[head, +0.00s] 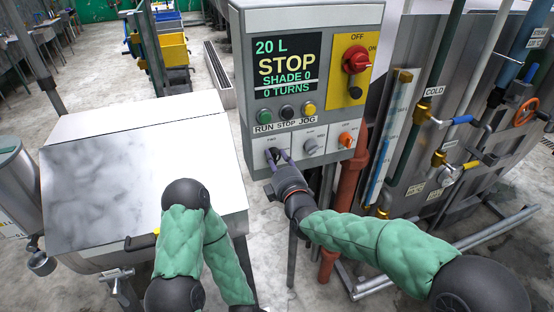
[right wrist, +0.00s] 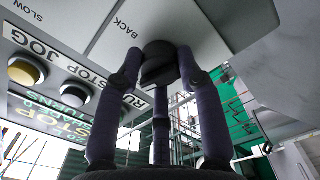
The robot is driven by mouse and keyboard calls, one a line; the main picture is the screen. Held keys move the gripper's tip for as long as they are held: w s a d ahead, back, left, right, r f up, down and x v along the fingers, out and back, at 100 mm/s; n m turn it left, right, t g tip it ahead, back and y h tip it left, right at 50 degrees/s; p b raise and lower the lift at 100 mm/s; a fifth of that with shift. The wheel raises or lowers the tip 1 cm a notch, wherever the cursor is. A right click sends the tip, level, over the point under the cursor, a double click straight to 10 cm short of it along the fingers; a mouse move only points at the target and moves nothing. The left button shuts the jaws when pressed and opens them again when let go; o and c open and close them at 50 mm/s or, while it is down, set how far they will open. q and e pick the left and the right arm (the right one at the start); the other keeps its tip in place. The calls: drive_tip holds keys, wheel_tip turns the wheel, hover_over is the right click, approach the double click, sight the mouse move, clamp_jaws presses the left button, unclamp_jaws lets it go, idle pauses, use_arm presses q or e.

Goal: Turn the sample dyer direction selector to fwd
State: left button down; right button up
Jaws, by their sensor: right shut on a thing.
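The grey control box (head: 243,110) stands upright in the middle of the head view. Its lower panel bears a row of selectors. The direction selector is the leftmost; in the head view my right gripper (head: 279,160) largely covers it. In the right wrist view it is a dark round knob (right wrist: 158,66) beside the word BACK, and that picture is upside down. The fingers of my right gripper (right wrist: 162,85) close around this knob and touch it. The knob's exact pointing direction cannot be told. My left arm shows at the lower left; its gripper is not in view.
Beside the knob are a grey selector (head: 310,145) and an orange one (head: 346,139). Above are RUN, STOP and JOG buttons and a screen (head: 286,65) reading STOP. A red main switch (head: 356,59) is at upper right. A metal-lidded vat (head: 120,180) stands left; pipes stand right.

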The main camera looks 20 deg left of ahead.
drive_tip(key=shift+a+r+n, duration=0.15)
drive_tip(key=shift+r+n, duration=0.3)
drive_tip(key=shift+n, duration=0.75)
drive_tip(key=shift+f+n, duration=0.15)
drive_tip(key=shift+n, duration=0.15)
drive_tip(key=o, duration=1)
drive_tip(key=shift+s+a, duration=0.1)
drive_tip(key=shift+o, duration=0.7)
drive_tip(key=shift+a+f, duration=0.15)
drive_tip(key=shift+d+f, duration=0.1)
drive_tip(key=shift+d, duration=0.15)
drive_tip(key=v, duration=1.1)
drive_tip(key=shift+s+d, duration=0.2)
drive_tip(key=shift+s, duration=0.15)
